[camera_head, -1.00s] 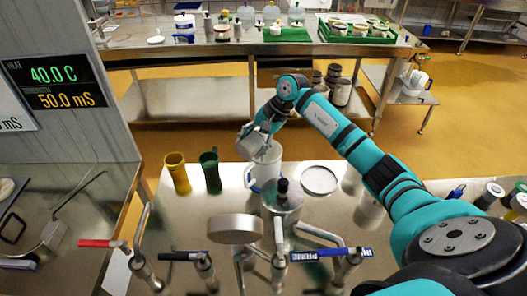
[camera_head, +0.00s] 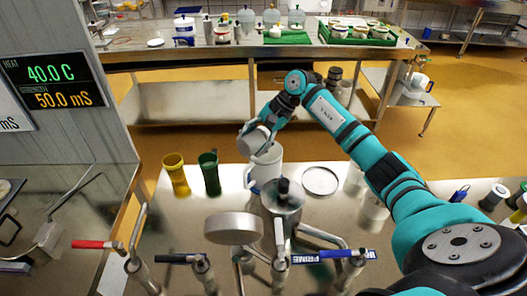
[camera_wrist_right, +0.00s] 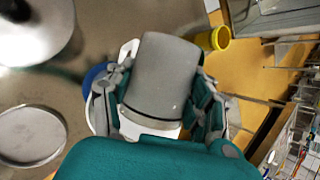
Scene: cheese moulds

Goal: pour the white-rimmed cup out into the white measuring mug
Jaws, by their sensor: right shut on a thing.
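My right gripper (camera_head: 264,129) is shut on the white-rimmed cup (camera_head: 254,140), a small grey cup held tilted above the white measuring mug (camera_head: 266,166). In the right wrist view the cup's grey body (camera_wrist_right: 163,75) sits between the two fingers, with a white band at its near end. The mug stands on the steel table behind the round black-knobbed vessel, which hides part of its lower side. In the wrist view the cup and gripper cover most of the mug. I cannot see inside the cup or mug, and no stream shows. My left gripper is not in view.
A yellow cup (camera_head: 177,176) and a green cup (camera_head: 210,174) stand left of the mug. A round lid or dish (camera_head: 320,182) lies to its right. A steel vessel (camera_head: 283,203) with a black knob and several lever taps stand in front.

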